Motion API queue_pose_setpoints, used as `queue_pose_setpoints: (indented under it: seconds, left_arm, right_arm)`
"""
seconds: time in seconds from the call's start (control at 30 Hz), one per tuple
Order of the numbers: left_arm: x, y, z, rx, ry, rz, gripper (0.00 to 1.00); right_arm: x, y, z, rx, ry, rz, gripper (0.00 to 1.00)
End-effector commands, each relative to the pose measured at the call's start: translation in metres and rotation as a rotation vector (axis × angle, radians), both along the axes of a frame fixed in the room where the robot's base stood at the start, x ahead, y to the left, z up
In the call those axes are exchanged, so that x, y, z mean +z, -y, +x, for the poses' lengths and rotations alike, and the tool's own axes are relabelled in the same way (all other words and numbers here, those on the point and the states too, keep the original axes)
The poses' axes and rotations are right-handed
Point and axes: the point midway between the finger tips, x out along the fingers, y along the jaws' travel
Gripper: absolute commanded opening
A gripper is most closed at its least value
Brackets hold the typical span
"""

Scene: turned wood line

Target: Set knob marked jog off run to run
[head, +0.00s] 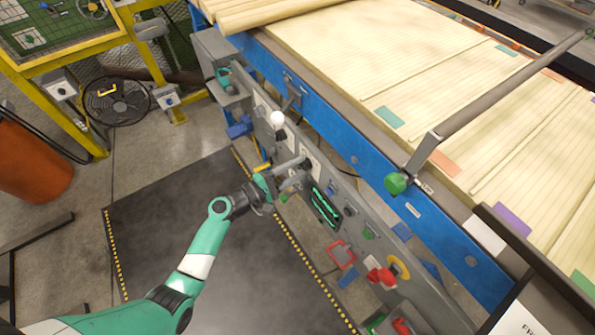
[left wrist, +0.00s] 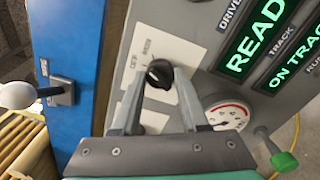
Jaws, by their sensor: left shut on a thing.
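The black knob (left wrist: 158,73) sits on a white label plate (left wrist: 183,50) on the grey control panel. It is between the fingertips of my left gripper (left wrist: 161,85), which is shut on it. In the head view my left gripper (head: 301,170) reaches the panel from the left, and its fingers hide much of the knob (head: 307,163). The lettering on the plate is turned and too small to read. I cannot tell which mark the knob points to. My right gripper is not in view.
Beside the knob are a green-lit display (left wrist: 268,30), a round gauge (left wrist: 228,113) and a green-tipped lever (left wrist: 283,160). A white ball-topped lever (head: 277,118) stands farther up the panel. A blue conveyor frame (head: 340,145) runs behind. The dark floor mat (head: 150,215) is clear.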

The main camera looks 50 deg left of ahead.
Motion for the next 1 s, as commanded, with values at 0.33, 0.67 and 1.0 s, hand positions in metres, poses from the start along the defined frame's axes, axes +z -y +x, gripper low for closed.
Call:
queue_pose_setpoints:
  seconds: [0.33,0.67,1.0]
  left_arm:
    - [-0.002,0.000,0.000,0.000,0.043,0.241,0.00]
    - [-0.001,0.000,0.000,0.000,0.059,0.341,0.00]
    - [0.000,0.000,0.000,0.000,0.060,0.351,0.00]
  right_arm:
    - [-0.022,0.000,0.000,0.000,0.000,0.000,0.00]
    - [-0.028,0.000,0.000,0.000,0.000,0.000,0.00]
    - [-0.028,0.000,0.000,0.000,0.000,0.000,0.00]
